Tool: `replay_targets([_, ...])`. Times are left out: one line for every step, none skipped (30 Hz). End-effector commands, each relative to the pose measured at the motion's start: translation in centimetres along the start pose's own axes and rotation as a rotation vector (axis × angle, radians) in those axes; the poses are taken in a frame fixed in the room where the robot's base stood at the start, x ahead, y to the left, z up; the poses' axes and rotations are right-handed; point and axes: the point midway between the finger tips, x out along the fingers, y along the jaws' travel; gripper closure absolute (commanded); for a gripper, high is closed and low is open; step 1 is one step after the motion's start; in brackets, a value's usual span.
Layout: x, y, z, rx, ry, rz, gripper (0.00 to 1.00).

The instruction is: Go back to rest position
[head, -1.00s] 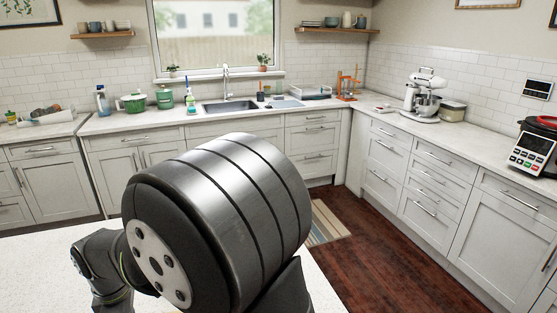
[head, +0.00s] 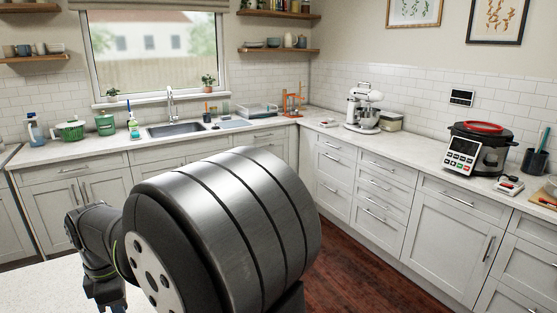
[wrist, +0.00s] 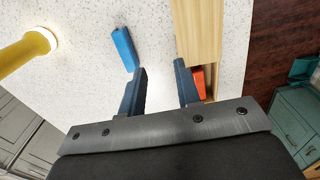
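My gripper (wrist: 158,82) is open in the wrist view, with its two dark fingers apart and nothing between them. It is above a white speckled counter (wrist: 88,90). In the head view my own arm fills the lower middle, and part of its wrist end shows at the lower left; the fingertips cannot be made out there.
In the wrist view a blue block (wrist: 124,49) lies on the counter, a wooden piece (wrist: 202,30) with an orange item (wrist: 198,82) is at right, and a yellow cylinder (wrist: 20,50) at left. A sink (head: 175,129), mixer (head: 364,108) and cooker (head: 480,146) line the back counters.

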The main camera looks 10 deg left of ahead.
Motion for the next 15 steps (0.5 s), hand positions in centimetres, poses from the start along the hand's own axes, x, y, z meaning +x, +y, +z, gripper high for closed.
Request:
replay_targets([0.1,0.9,-0.1,0.006,0.0,-0.001,0.7])
replay_targets([0.2,1.4,-0.1,0.01,-0.001,-0.002,0.7])
replay_targets([0.2,2.1,-0.2,0.014,0.0,-0.001,0.7])
replay_targets([0.2,2.6,-0.2,0.018,0.0,-0.001,0.7])
replay_targets([0.3,3.1,-0.3,0.021,0.0,-0.001,0.7])
replay_targets([0.3,3.8,-0.3,0.026,0.0,-0.001,0.7])
replay_targets([0.4,4.3,-0.3,0.029,0.0,-0.001,0.7])
replay_targets([0.5,4.8,-0.4,0.032,0.0,-0.001,0.7])
replay_targets([0.5,5.4,-0.4,0.037,0.0,-0.001,0.7])
replay_targets([0.6,5.9,-0.4,0.04,0.0,-0.001,0.7])
replay_targets([0.7,6.4,-0.4,0.043,0.0,-0.002,0.7])
replay_targets([0.8,7.0,-0.4,0.048,0.0,-0.001,0.7])
replay_targets([0.9,7.5,-0.4,0.051,0.0,-0.002,0.7])
replay_targets([0.9,8.0,-0.4,0.055,0.0,-0.001,0.7])
replay_targets([1.1,8.6,-0.5,0.059,0.0,-0.001,0.7])
